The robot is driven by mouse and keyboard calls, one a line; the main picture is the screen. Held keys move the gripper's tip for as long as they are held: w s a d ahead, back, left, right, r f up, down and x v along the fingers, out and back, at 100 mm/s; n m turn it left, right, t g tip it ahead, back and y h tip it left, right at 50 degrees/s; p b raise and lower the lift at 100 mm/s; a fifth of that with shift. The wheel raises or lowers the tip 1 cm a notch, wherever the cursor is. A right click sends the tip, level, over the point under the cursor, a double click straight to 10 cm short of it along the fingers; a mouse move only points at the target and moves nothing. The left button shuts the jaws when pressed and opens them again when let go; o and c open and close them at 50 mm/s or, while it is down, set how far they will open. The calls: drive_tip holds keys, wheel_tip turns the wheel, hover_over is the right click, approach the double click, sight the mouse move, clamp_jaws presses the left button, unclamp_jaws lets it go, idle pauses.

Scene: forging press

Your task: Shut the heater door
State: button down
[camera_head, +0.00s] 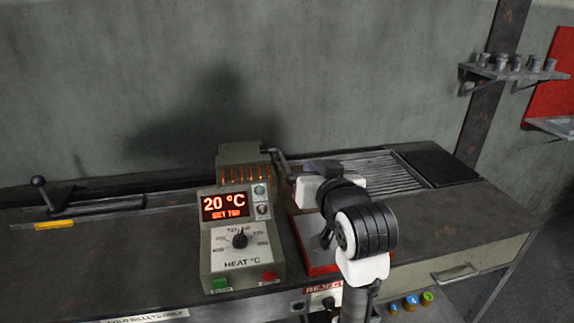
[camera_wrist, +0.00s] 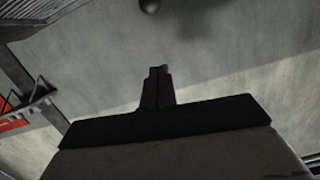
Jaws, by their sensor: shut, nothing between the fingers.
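The heater (camera_head: 244,158) is a grey box with orange-lit slots, standing behind the control panel on the bench. A dark lever (camera_head: 279,158) rises at its right side. The door's own face and how far it stands open cannot be made out. My gripper (camera_wrist: 159,72) is shut and empty in the wrist view, its fingers together against the grey wall. In the head view my wrist is just right of the heater and lever; the fingertips are not clear there. A round grey knob (camera_wrist: 149,5) shows at the wrist view's top edge, apart from the fingers.
The control panel (camera_head: 240,240) reads 20 °C and stands in front of the heater. A red-edged tray (camera_head: 318,268) lies partly under my arm. A ribbed grey plate (camera_head: 365,172) is behind my arm. A wall shelf (camera_head: 510,72) holds several small cylinders at the upper right.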

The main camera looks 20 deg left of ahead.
drive_tip(key=w+a+f+p, duration=0.3)
drive_tip(key=w+a+f, duration=0.2)
drive_tip(key=w, duration=0.2)
drive_tip(key=shift+a+f+p, duration=0.3)
drive_tip(key=shift+p, duration=0.05)
drive_tip(key=shift+t+y, duration=0.5)
drive_tip(key=shift+y, duration=0.1)
drive_tip(key=shift+s+d+f+b, duration=0.2)
drive_tip(key=shift+f+b, duration=0.6)
drive_tip(key=shift+b, duration=0.35)
drive_tip(key=shift+s+d+f+b, duration=0.1)
drive_tip(key=shift+s+f+b, duration=0.1)
drive_tip(key=shift+f+b, duration=0.75)
drive_tip(key=shift+s+d+f+b, duration=0.15)
drive_tip(key=shift+f+b, duration=0.45)
drive_tip(key=shift+b, duration=0.7)
drive_tip(key=shift+f, duration=0.1)
